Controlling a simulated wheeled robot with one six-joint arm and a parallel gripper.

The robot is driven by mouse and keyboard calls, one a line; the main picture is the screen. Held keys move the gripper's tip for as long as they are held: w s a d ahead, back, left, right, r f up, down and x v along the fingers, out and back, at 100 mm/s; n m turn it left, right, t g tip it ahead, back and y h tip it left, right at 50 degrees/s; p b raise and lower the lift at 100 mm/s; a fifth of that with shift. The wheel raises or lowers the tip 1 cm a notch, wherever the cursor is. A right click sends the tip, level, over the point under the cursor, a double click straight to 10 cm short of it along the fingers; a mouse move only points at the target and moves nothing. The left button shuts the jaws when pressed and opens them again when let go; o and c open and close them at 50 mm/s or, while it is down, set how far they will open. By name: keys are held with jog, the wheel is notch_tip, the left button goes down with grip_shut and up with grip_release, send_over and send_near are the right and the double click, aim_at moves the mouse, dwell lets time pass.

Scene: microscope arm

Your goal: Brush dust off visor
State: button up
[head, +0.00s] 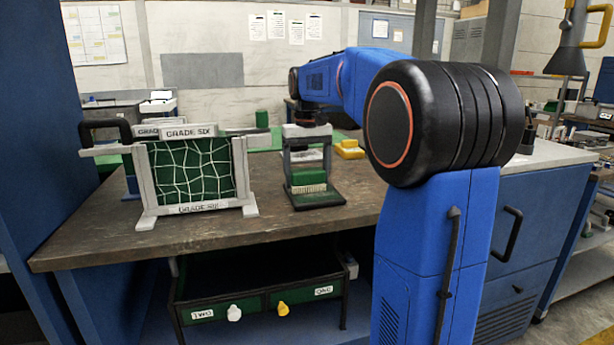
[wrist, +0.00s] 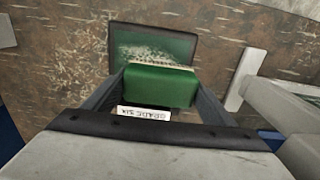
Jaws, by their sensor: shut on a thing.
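My gripper (head: 309,172) points down over the wooden bench. In the wrist view its two dark fingers (wrist: 161,92) are shut on a green brush (wrist: 160,86), one on each side. The brush also shows in the head view (head: 309,177), with pale bristles along its lower edge. The visor (head: 328,199) lies flat on the bench below it, a dark frame around a green panel. In the wrist view the visor (wrist: 122,36) has white dust specks across the panel. The brush hides its near part. I cannot tell whether the bristles touch it.
A grey rack (head: 245,176) labelled "GRADE SIX", with a cracked-pattern green panel, stands left of the visor. Yellow blocks (head: 349,151) lie behind right. Bare bench lies between rack and visor.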

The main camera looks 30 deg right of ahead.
aim_at(319, 168)
jog(key=shift+f, duration=0.4)
dwell(0.5)
jog(key=shift+d, duration=0.1)
jog(key=shift+s+d, duration=0.25)
jog(key=shift+d, duration=0.6)
jog(key=shift+d, duration=0.1)
jog(key=shift+s+d, duration=0.3)
jog(key=shift+d, duration=0.55)
jog(key=shift+a, duration=0.15)
jog(key=shift+w+a, duration=0.3)
jog(key=shift+a, duration=0.5)
jog(key=shift+a, duration=0.1)
jog(key=shift+w+a, duration=0.25)
jog(key=shift+a, duration=0.6)
